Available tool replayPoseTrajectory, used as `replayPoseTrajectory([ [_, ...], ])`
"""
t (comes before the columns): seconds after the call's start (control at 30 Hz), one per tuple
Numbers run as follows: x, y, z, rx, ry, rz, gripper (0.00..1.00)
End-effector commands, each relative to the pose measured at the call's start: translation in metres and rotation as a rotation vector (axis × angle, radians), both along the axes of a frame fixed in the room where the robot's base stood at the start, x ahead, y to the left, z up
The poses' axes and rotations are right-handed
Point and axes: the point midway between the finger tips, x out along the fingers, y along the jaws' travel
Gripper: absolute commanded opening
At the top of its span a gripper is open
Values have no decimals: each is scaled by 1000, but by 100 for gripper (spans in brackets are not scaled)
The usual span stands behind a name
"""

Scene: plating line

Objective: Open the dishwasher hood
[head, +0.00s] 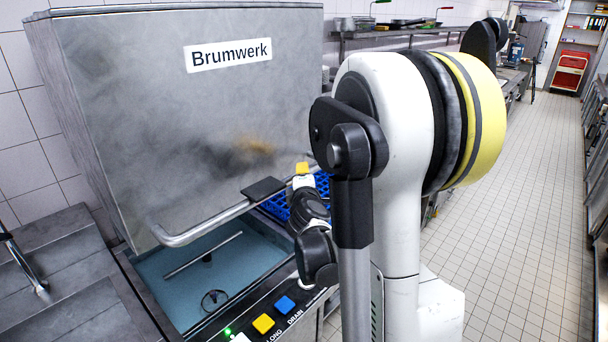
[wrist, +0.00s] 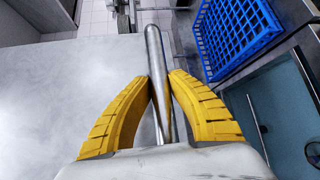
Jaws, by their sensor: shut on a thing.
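The dishwasher hood (head: 130,110) is a grey steel box with a "Brumwerk" label, at the left of the head view. It stands raised, with the wash basin (head: 170,265) showing below its lower edge. The hood handle (head: 200,230) is a metal bar along its lower front. My gripper (wrist: 162,82) has its yellow fingers on both sides of the bar in the wrist view and is shut on it. In the head view only a bit of yellow finger shows near the bar's right end; my arm hides the rest.
A blue dish rack (wrist: 235,35) lies beside the basin, partly hidden by my arm in the head view. Coloured buttons (head: 263,324) line the front panel. A sink area with a tap (head: 30,270) is at left. The tiled aisle (head: 520,200) at right is clear.

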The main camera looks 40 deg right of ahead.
Motion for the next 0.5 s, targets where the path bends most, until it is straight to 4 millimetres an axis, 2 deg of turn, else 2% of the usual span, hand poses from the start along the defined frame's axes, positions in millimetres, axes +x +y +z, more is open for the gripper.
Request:
replayPoseTrajectory([
  [0.17,0,0,-17,0,0,0,0],
  [0.5,0,-1,-78,1,0,-2,0],
])
